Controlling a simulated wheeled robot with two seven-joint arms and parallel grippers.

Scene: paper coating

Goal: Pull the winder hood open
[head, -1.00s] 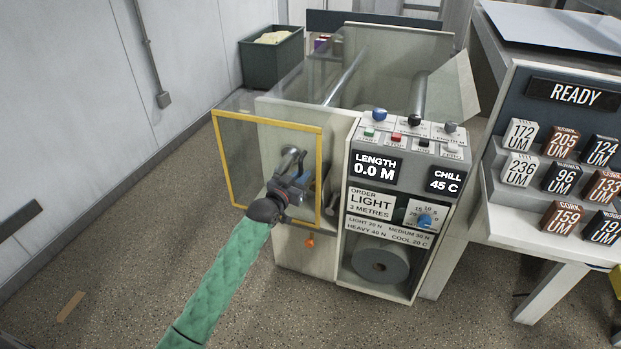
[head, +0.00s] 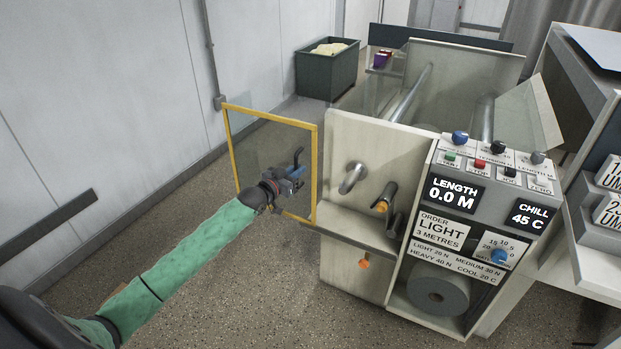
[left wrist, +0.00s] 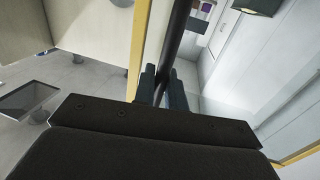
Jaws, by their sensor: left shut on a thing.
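The winder hood is a clear panel in a yellow frame (head: 232,150). In the head view it stands swung out to the left of the machine, its right edge close to the machine's left face. My left gripper (head: 297,178) is at the hood's right half, shut on the dark hood handle (head: 298,156). In the left wrist view the handle (left wrist: 178,40) runs as a dark bar between the fingers (left wrist: 160,85), with the yellow frame (left wrist: 139,45) beside it. The winder's metal shafts and orange knob (head: 381,207) are uncovered. My right gripper is not in view.
The coating machine (head: 345,270) has a control panel (head: 490,190) reading LENGTH 0.0 M and CHILL 45 C. A dark green bin (head: 328,75) stands behind, by the wall. The floor (head: 240,290) left of the machine is clear.

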